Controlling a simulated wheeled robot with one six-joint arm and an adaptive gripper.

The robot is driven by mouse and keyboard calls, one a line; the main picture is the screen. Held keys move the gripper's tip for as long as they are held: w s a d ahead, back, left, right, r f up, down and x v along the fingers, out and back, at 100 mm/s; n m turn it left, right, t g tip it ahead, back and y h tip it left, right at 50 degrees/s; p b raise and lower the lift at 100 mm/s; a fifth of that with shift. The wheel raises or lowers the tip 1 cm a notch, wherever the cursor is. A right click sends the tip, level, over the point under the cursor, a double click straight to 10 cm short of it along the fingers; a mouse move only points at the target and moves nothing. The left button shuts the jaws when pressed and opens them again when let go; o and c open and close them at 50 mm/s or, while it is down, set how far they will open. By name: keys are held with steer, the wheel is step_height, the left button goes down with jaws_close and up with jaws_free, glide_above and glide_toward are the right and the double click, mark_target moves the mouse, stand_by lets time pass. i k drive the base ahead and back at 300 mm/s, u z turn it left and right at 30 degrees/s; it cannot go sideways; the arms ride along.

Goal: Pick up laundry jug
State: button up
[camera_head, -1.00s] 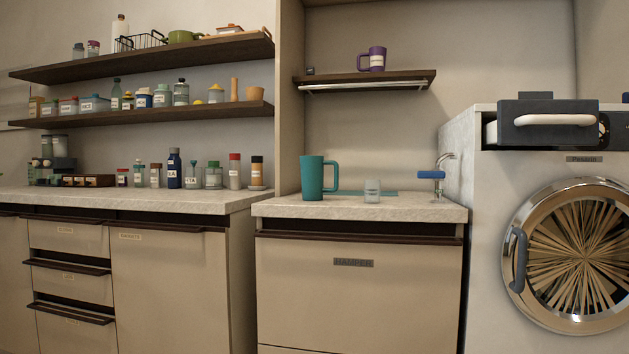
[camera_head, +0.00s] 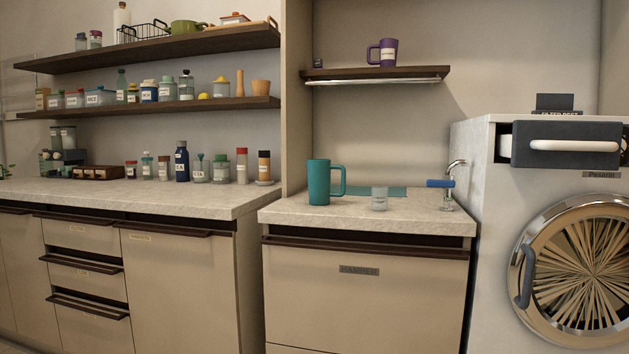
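A teal jug with a side handle (camera_head: 318,183) stands upright on the counter (camera_head: 425,218) above the drawer front labelled HAMPER. A purple jug with a pale label (camera_head: 388,53) stands upright on the small wall shelf (camera_head: 420,73) above it. I cannot tell from the labels which of the two is the laundry jug. Nothing touches either jug. My gripper is not in view.
A small clear cup (camera_head: 379,199) and a blue-handled tap (camera_head: 447,184) are right of the teal jug. A front-loading washer (camera_head: 490,240) stands at right. The left counter (camera_head: 100,194) and two shelves hold several jars and bottles.

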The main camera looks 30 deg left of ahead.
mark_target(318, 171)
steer(key=u, duration=0.7)
steer(key=i, duration=1.3)
steer(key=u, duration=0.75)
